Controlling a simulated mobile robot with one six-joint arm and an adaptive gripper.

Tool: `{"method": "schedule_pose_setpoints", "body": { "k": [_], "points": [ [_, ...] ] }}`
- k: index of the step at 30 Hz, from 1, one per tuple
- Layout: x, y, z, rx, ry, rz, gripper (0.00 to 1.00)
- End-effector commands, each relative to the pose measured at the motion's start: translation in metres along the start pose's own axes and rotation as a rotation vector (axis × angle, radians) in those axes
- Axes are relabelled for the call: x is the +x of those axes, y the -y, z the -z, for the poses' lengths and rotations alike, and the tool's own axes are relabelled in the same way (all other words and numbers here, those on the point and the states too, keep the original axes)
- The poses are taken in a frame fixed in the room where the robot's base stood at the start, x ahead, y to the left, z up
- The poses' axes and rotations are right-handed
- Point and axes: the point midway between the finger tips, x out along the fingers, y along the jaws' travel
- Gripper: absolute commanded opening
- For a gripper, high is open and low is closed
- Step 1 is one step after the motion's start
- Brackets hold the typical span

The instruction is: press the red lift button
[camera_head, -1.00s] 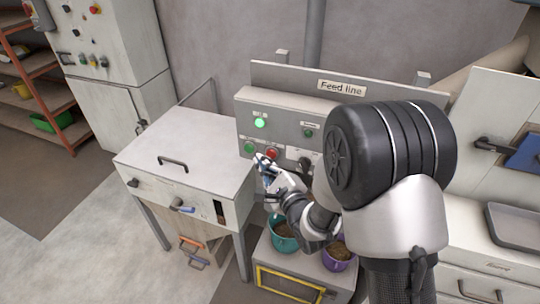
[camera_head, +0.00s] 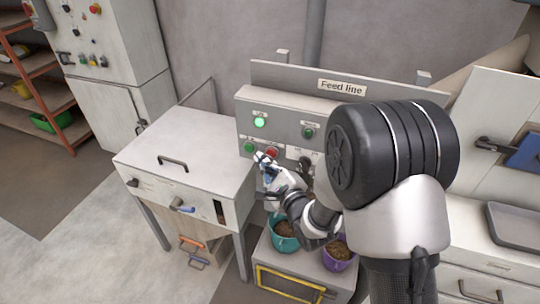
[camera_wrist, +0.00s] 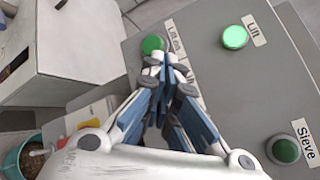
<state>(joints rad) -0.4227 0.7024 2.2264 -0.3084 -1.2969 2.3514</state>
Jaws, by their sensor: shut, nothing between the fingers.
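The red lift button (camera_head: 272,152) shows on the grey Feed line panel (camera_head: 286,104), just right of a green button (camera_head: 249,147). My gripper (camera_head: 262,158) is shut and empty, its tips close in front of the panel, just below and left of the red button. In the wrist view my gripper's fingertips (camera_wrist: 166,60) lie together beside the green button (camera_wrist: 153,45) labelled "Lift on", and the red button is hidden behind the fingers. I cannot tell whether the tips touch anything. The lamp labelled "Lift" (camera_head: 260,122) glows bright green.
A dark green "Sieve" lamp (camera_wrist: 286,150) and a black selector knob (camera_head: 305,163) are also on the panel. A white cabinet (camera_head: 190,145) stands close on the left. Teal (camera_head: 285,243) and purple (camera_head: 338,261) buckets stand below my arm.

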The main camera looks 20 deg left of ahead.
Motion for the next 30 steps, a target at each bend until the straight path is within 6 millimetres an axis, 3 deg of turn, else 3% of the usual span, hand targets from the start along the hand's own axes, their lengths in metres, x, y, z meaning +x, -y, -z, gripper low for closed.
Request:
{"method": "schedule_pose_setpoints", "body": {
  "k": [30],
  "points": [
    [0.0074, 0.0057, 0.0060, 0.000, -0.001, 0.001, 0.00]
  ]
}}
